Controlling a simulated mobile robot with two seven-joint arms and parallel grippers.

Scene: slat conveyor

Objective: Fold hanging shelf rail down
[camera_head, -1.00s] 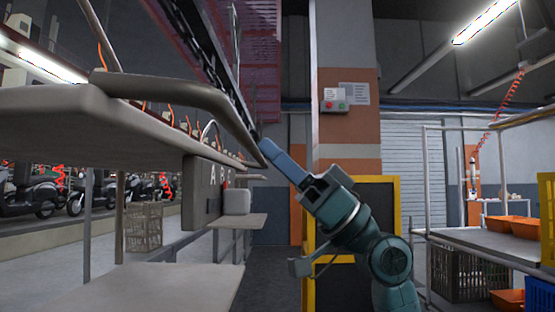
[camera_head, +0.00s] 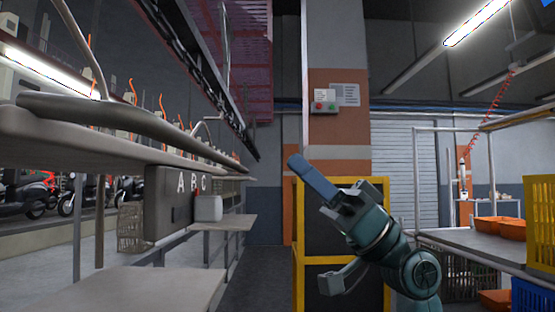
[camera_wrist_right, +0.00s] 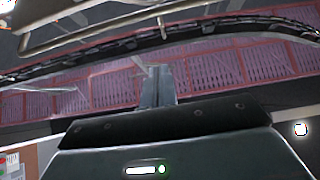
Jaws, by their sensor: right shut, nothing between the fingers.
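The grey tubular shelf rail (camera_head: 110,117) runs along the edge of the long grey shelf (camera_head: 75,152) at the left, lying low and close to the shelf's top. My right gripper (camera_head: 296,162) is to the right of the shelf, clear of the rail, its blue fingers together with nothing between them. The fingers also show in the right wrist view (camera_wrist_right: 157,85), pointing up toward the overhead structure. My left gripper does not show.
A dark panel with letters (camera_head: 178,205) hangs under the shelf, with a lower grey table (camera_head: 150,290) below. A yellow-framed dark cabinet (camera_head: 345,180) stands behind my right arm. Orange bins (camera_head: 498,228) sit on a rack at the right.

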